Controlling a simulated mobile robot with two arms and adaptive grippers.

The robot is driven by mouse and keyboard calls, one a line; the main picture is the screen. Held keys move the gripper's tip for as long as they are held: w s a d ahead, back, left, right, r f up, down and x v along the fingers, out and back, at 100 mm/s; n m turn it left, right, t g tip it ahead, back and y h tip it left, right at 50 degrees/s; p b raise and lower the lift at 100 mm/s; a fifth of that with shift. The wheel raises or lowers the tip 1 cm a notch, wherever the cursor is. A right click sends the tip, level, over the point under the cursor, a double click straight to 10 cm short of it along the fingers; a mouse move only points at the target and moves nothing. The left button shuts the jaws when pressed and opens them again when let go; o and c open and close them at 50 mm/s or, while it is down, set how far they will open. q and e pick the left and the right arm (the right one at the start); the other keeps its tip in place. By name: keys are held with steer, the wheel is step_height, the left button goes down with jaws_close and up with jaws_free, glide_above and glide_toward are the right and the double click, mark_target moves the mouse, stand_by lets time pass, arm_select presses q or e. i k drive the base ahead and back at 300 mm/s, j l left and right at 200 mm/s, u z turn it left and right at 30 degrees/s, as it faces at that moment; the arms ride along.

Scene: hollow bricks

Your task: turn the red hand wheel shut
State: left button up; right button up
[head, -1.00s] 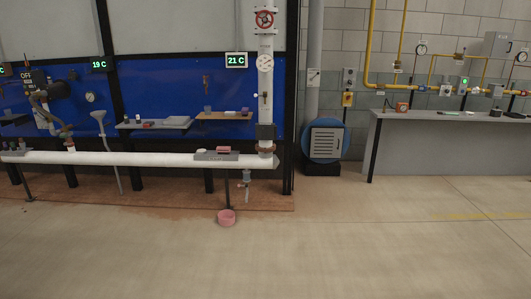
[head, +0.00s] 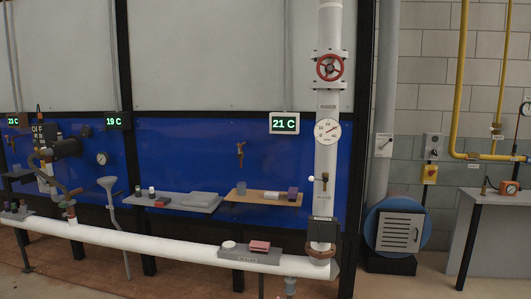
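The red hand wheel (head: 329,67) is on the upper part of a white vertical pipe (head: 327,180), right of the middle of the head view. It faces me and sits between two pipe flanges. A round dial gauge (head: 327,131) is on the pipe below it. I cannot tell from its looks how far the wheel is turned. Neither of my grippers is in view.
A white horizontal pipe (head: 150,243) runs low along the blue panel (head: 200,157), with a grey tray (head: 249,256) on it. Shelves (head: 172,202) stick out from the panel. A blue round unit with a grey front (head: 397,231) stands right of the pipe.

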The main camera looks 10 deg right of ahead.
mark_target(330, 67)
steer(key=i+j+u, duration=0.2)
steer(key=i, duration=0.95)
steer(key=l, duration=0.1)
